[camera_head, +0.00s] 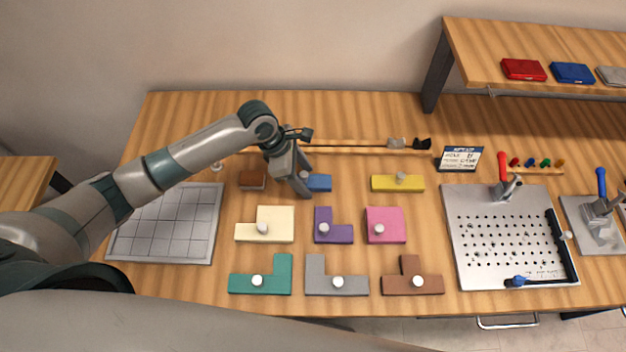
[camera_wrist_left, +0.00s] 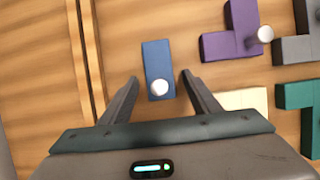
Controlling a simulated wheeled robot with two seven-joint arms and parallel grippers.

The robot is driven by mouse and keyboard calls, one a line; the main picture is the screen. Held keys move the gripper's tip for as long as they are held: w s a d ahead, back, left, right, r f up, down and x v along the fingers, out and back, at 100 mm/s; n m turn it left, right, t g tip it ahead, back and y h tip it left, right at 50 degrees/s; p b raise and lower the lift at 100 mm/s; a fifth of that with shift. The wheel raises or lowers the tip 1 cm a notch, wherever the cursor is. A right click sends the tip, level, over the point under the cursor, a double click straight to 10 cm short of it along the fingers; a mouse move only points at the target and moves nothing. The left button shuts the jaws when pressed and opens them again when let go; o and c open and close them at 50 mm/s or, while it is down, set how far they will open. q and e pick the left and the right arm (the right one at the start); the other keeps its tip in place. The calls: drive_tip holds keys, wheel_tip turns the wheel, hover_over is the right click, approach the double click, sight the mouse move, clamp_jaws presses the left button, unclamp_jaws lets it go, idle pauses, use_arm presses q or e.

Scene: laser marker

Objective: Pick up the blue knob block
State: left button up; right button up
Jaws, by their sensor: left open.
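The blue knob block (camera_head: 319,183) is a small rectangular block with a white knob, lying on the table in the back row. In the left wrist view the blue block (camera_wrist_left: 158,58) shows whole, its white knob toward the gripper. My left gripper (camera_head: 303,190) is over the block's left end and partly hides it in the head view. In the left wrist view the left gripper (camera_wrist_left: 158,85) is open, its fingers on either side of the knob end and apart from the block. The height above the block is hard to tell. My right gripper is not in view.
A brown block (camera_head: 252,180) lies just left of the gripper and a yellow one (camera_head: 398,183) to the right. Cream (camera_head: 277,222), purple (camera_head: 335,232) and pink (camera_head: 386,218) blocks lie in front. A thin rail (camera_head: 350,150) runs behind. A grid tray (camera_head: 150,240) lies left.

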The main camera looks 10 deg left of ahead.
sight(306, 175)
use_arm(q)
drive_tip(key=c, duration=1.2)
drive_tip(key=shift+o, duration=0.2)
drive_tip(key=shift+r, duration=0.1)
drive_tip(key=shift+r+b, duration=0.3)
drive_tip(key=shift+r, duration=0.1)
drive_tip(key=r, duration=0.1)
drive_tip(key=r+b, duration=0.1)
drive_tip(key=r, duration=0.1)
drive_tip(key=shift+s+d+r, duration=0.15)
drive_tip(key=shift+d, duration=0.15)
drive_tip(key=s+d+r+b, duration=0.2)
drive_tip(key=s+d+r, duration=0.4)
drive_tip(key=d, duration=0.3)
drive_tip(key=shift+r+b, duration=0.4)
drive_tip(key=shift+d, duration=0.1)
